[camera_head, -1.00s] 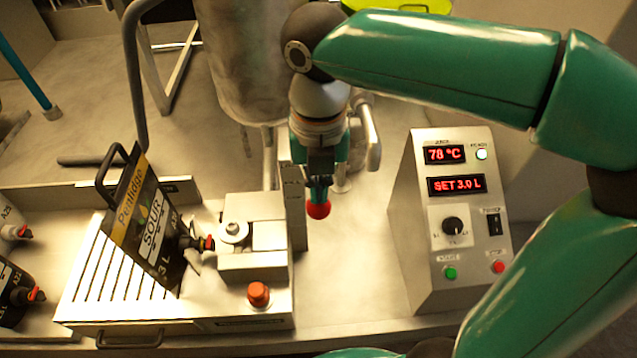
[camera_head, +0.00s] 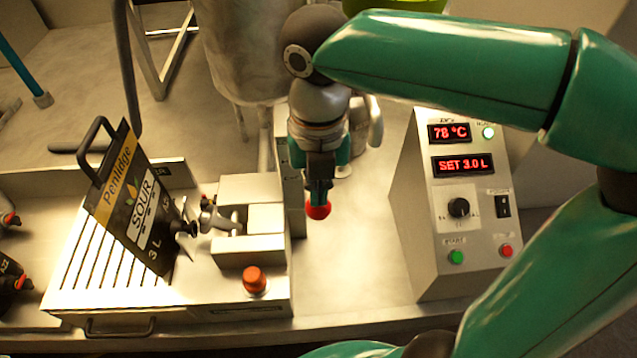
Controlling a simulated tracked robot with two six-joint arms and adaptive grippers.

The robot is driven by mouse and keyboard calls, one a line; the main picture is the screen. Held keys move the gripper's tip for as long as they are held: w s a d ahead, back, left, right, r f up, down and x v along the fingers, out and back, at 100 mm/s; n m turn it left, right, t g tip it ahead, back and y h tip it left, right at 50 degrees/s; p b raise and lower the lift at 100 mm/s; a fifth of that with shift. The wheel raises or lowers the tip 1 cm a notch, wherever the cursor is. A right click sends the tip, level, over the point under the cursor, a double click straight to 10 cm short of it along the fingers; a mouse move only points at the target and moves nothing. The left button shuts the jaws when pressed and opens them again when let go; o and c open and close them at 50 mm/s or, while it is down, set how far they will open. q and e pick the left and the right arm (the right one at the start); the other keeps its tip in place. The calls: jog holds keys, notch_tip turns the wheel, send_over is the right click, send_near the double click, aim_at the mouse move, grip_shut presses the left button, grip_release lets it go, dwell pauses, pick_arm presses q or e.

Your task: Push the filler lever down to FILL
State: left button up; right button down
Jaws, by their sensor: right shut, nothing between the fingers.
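The filler lever shows as a red ball knob (camera_head: 318,210) beside the right side of the filler head (camera_head: 250,218); its shaft is mostly hidden by my gripper. My right gripper (camera_head: 320,190) points down, is shut and empty, and its tips are at or just above the knob. I cannot tell whether they touch it. A black SOUR 3 L pouch (camera_head: 133,195) leans on the slatted filler tray (camera_head: 85,285), its dark spout facing the grey filler nozzle (camera_head: 215,216). The FILL marking cannot be read. My left gripper is not in view.
A control box (camera_head: 432,245) stands to the right, showing 78 °C and SET 3.0 L. A steel tank (camera_head: 238,50) stands behind. An orange-red button (camera_head: 255,280) is on the filler's front. Bare bench (camera_head: 350,260) lies between filler and box.

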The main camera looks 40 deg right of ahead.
jog(key=shift+s+f+b, duration=0.1)
jog(key=shift+f+b, duration=0.85)
jog(key=shift+f, duration=0.45)
notch_tip(320, 180, up, 10)
jog(key=p, duration=0.9)
jog(key=shift+r+p, duration=0.1)
jog(key=shift+p, duration=0.2)
